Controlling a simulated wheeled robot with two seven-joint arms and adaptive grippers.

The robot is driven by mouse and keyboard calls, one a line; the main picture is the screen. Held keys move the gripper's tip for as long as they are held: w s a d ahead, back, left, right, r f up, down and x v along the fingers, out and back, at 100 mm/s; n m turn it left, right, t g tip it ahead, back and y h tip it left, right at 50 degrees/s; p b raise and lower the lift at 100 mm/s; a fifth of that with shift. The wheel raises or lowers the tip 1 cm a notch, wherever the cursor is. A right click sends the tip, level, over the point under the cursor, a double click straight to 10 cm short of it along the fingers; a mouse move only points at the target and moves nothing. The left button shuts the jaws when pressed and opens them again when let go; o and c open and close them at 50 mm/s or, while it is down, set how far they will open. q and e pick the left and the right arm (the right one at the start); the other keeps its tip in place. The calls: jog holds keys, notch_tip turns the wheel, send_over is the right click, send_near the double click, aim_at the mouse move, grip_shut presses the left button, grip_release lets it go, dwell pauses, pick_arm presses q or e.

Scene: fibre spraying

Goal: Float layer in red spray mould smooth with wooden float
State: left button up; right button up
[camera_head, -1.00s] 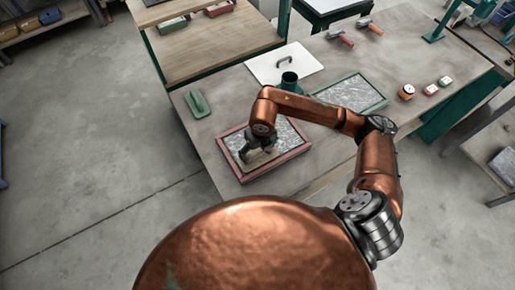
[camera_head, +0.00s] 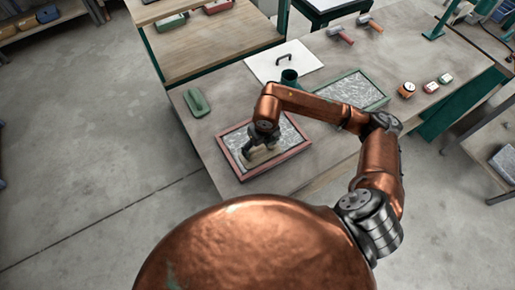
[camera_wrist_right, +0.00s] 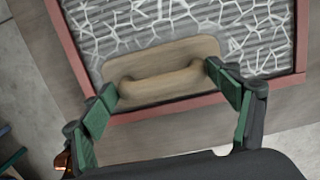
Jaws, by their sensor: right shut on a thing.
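The red spray mould (camera_head: 301,150) lies on the workbench near its front edge. Its grey layer (camera_head: 234,140) has a pale web of fibres over it, clear in the right wrist view (camera_wrist_right: 175,25). The wooden float (camera_wrist_right: 160,68) lies over the layer beside the mould's near rim (camera_wrist_right: 190,104). My right gripper (camera_head: 258,143) is shut on the float; in the right wrist view its green-padded fingers (camera_wrist_right: 160,82) sit at the two ends of the float's handle. Whether the float's face touches the layer is hidden. My left gripper is not in view.
A green float (camera_head: 196,101) lies left of the mould. A green-framed mould (camera_head: 384,101), a white board with a handle (camera_head: 265,68) and a green cup (camera_head: 289,78) lie behind.

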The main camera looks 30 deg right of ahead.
jog(key=shift+d, duration=0.65)
jog(key=shift+d+b, duration=0.3)
jog(key=shift+d, duration=0.4)
jog(key=shift+w+d+f+b, duration=0.1)
jog(key=shift+d+b, duration=0.2)
jog(key=shift+d, duration=0.4)
jog(key=shift+w+d, duration=0.1)
jog(key=shift+d, duration=1.15)
jog(key=shift+w+d+b, duration=0.15)
jog(key=shift+d+b, duration=0.65)
jog(key=shift+d, duration=0.95)
jog(key=shift+a, duration=1.95)
jog(key=shift+s+a+b, duration=0.25)
jog(key=shift+a+b, duration=0.05)
jog(key=shift+a, duration=1.65)
jog(key=shift+s+a+b, duration=0.2)
jog(key=shift+a+b, duration=0.1)
jog(key=shift+a, duration=1.6)
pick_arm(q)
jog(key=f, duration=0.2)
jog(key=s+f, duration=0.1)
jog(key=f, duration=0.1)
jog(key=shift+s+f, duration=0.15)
